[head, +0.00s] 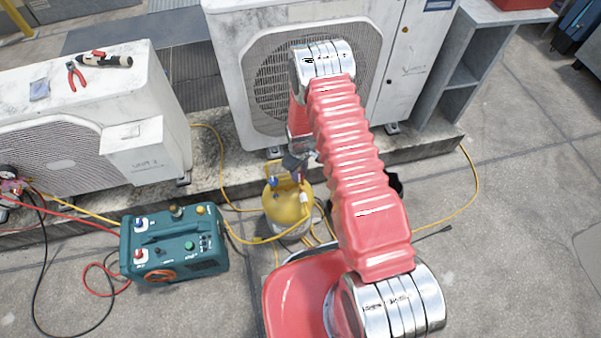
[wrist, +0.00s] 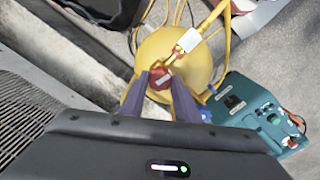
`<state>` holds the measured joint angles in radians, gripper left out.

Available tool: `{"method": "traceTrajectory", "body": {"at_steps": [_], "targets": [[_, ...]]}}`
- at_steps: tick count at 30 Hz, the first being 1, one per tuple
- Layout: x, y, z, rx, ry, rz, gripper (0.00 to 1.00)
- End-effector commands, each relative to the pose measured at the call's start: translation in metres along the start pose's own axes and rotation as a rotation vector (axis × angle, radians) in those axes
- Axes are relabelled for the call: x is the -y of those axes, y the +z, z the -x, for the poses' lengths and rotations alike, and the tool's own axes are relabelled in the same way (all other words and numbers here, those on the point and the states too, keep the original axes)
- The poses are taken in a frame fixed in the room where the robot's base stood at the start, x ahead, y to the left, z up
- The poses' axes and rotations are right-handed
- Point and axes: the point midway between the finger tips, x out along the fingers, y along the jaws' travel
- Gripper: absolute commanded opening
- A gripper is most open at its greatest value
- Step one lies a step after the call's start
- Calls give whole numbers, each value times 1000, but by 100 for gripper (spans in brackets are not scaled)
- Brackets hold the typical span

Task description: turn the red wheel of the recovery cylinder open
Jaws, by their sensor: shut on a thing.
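The yellow recovery cylinder (head: 286,205) stands upright on the floor below my arm in the head view. The wrist view looks down on its yellow top (wrist: 180,50). The red wheel (wrist: 160,79) sits on that top, between the two dark fingers of my gripper (wrist: 160,80). My gripper is shut on the wheel, with one finger on each side. A hose fitting with a white tag is just above the wheel in the wrist view. In the head view my gripper (head: 298,162) is at the cylinder's top, and the wheel is mostly hidden there.
A teal recovery machine (head: 175,245) stands left of the cylinder. Yellow hoses (head: 222,165) loop around the cylinder's foot. Two white condenser units (head: 240,60) stand on a concrete ledge behind. Open concrete floor (head: 510,240) lies to the right.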

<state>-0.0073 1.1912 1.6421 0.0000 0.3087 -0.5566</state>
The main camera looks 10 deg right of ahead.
Motion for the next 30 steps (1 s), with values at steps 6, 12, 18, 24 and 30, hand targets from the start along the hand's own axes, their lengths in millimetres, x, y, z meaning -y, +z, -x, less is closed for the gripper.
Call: {"method": "traceTrajectory", "body": {"at_steps": [6,12,18,24,30], "targets": [[-1,-2,1,-3,2,85,6],[-1,-2,1,-3,2,110,6],[-1,-2,1,-3,2,110,6],[-1,-1,1,-3,2,109,35],[0,-1,0,-1,1,109,47]]}}
